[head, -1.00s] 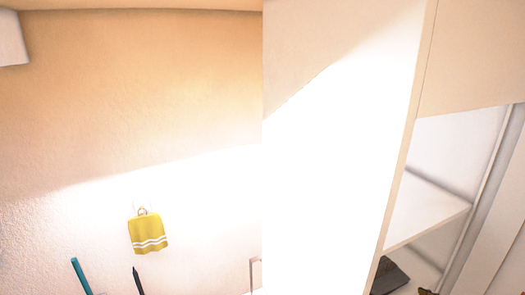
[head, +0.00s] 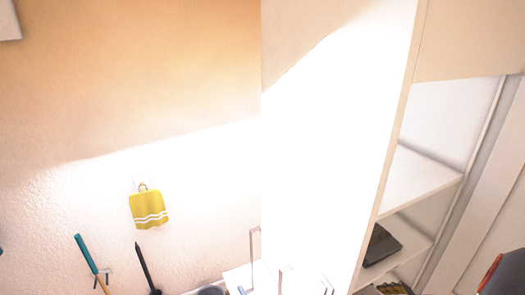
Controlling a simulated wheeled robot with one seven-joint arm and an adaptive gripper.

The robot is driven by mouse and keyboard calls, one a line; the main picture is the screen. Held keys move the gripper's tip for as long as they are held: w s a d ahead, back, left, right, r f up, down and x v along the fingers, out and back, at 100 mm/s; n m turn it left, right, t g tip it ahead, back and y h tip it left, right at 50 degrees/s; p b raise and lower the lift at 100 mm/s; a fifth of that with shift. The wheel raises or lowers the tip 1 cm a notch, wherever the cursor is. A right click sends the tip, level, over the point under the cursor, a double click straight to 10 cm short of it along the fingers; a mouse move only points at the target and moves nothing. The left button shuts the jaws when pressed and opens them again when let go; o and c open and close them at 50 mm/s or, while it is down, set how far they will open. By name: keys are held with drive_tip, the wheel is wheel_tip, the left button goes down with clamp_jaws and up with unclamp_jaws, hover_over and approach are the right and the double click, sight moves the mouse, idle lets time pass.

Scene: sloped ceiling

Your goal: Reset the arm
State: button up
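My gripper is not in view, so its state does not show. A rounded dark grey shape with a reddish edge (head: 504,276) enters at the lower right corner; I cannot tell whether it is part of my arm.
A yellow cloth with white stripes (head: 149,210) hangs on the left wall. A white shelf unit (head: 385,150) stands right, with a dark flat object (head: 381,246) on a lower shelf. Glare whitens the middle.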

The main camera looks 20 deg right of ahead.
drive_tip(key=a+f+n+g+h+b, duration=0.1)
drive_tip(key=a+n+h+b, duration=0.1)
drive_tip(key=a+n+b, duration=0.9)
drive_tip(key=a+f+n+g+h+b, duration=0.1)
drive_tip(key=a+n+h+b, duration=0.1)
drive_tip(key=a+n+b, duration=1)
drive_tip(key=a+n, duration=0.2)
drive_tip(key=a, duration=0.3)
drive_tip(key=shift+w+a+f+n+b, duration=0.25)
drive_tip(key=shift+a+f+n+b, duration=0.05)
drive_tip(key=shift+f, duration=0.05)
